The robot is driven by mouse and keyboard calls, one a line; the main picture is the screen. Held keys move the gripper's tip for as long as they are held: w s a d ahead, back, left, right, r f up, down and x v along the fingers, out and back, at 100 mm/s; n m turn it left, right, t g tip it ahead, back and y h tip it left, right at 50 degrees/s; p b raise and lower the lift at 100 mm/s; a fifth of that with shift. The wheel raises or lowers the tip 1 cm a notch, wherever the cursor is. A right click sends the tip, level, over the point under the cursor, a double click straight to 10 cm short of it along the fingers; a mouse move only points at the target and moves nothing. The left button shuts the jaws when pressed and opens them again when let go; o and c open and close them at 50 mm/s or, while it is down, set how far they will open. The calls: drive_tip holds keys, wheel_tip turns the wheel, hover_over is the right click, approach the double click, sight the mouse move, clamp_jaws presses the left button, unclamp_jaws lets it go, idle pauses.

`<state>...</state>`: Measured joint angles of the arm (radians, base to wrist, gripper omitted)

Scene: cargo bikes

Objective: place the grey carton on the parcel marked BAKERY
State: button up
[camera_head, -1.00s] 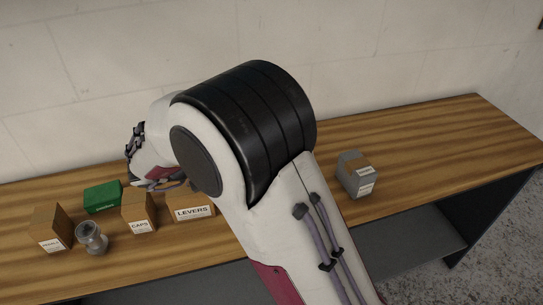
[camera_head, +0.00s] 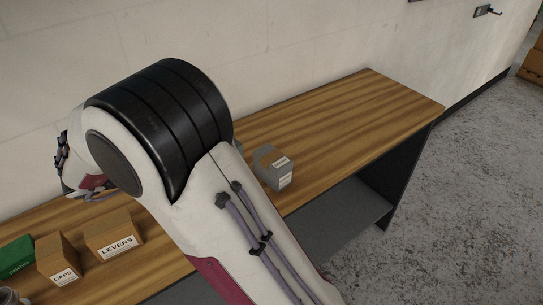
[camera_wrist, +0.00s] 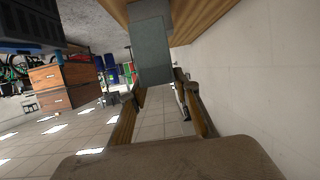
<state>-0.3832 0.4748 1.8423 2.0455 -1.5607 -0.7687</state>
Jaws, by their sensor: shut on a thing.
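My gripper (camera_wrist: 158,98) shows in the wrist view, its two fingers closed about a plain grey-green box, which I take for the grey carton (camera_wrist: 152,52). The box reaches out beyond the fingertips. In the head view my own arm hides the gripper and this box. A grey box (camera_head: 268,172) with two pale labels stands on the bench right of my arm. Its labels are too small to read, so I cannot tell whether it is the BAKERY parcel. No BAKERY marking is readable in any view.
On the wooden bench (camera_head: 330,120) stand a brown LEVERS box (camera_head: 110,228), a brown CAPS box (camera_head: 55,252) and a green box (camera_head: 17,257) at left. The bench's right end is clear. The wall runs behind it.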

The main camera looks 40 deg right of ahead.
drive_tip(key=d+r, duration=0.3)
drive_tip(key=d, duration=0.4)
drive_tip(key=d+r, duration=0.4)
drive_tip(key=d, duration=0.4)
drive_tip(key=shift+w+m+g, duration=0.25)
drive_tip(key=shift+m+g, duration=0.05)
drive_tip(key=shift+g, duration=0.1)
wheel_tip(320, 180, down, 6)
drive_tip(key=shift+f, duration=0.15)
drive_tip(key=shift+f, duration=1.75)
drive_tip(key=shift+f, duration=0.1)
